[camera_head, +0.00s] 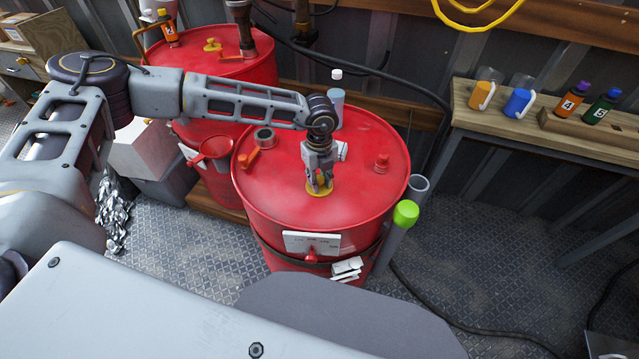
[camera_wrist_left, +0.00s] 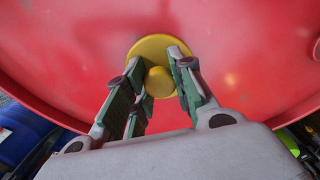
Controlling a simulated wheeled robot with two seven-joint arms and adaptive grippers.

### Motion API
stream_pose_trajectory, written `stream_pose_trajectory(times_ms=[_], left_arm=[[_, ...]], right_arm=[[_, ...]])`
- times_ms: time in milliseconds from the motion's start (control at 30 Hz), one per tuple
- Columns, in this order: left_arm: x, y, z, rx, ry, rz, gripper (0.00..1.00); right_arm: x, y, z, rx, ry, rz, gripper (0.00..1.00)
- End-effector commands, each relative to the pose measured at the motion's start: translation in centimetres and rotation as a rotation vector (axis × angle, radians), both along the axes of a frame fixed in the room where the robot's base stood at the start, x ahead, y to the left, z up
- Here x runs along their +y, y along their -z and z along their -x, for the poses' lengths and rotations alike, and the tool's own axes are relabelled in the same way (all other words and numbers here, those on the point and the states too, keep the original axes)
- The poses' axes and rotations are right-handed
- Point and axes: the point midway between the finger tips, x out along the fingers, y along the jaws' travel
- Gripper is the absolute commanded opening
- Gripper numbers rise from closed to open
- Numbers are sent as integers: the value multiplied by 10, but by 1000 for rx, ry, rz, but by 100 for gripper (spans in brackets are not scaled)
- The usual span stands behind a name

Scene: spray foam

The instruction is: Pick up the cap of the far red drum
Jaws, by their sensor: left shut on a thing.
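The far red drum (camera_head: 219,75) stands at the back left, with a yellow cap (camera_head: 211,45) on its top. The nearer red drum (camera_head: 290,213) stands in the middle and also has a yellow cap (camera_head: 318,193) on its lid. My left gripper (camera_head: 319,186) points down at this nearer drum's cap and is shut on it. In the left wrist view the gripper's fingers (camera_wrist_left: 158,95) stand on both sides of the round yellow knob (camera_wrist_left: 157,82), over its wider yellow disc (camera_wrist_left: 146,47). The cap sits at the lid. My right gripper is not in view.
A wooden bench (camera_head: 465,97) with mugs and bottles stands at the right.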

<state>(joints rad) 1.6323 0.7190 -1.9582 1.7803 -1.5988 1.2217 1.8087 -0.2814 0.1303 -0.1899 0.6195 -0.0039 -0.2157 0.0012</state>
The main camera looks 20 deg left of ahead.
Motion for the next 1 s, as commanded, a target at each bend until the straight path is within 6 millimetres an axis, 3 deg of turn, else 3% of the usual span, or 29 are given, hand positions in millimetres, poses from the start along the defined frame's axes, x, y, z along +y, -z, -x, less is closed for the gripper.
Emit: stream_pose_trajectory(times_ms=[367,700,1000], left_arm=[[0,-13,0,-1,-1,1,4],[0,-60,0,-2,-1,2,4],[0,-94,0,1,0,1,4]], right_arm=[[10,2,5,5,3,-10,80],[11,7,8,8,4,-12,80],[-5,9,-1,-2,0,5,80]])
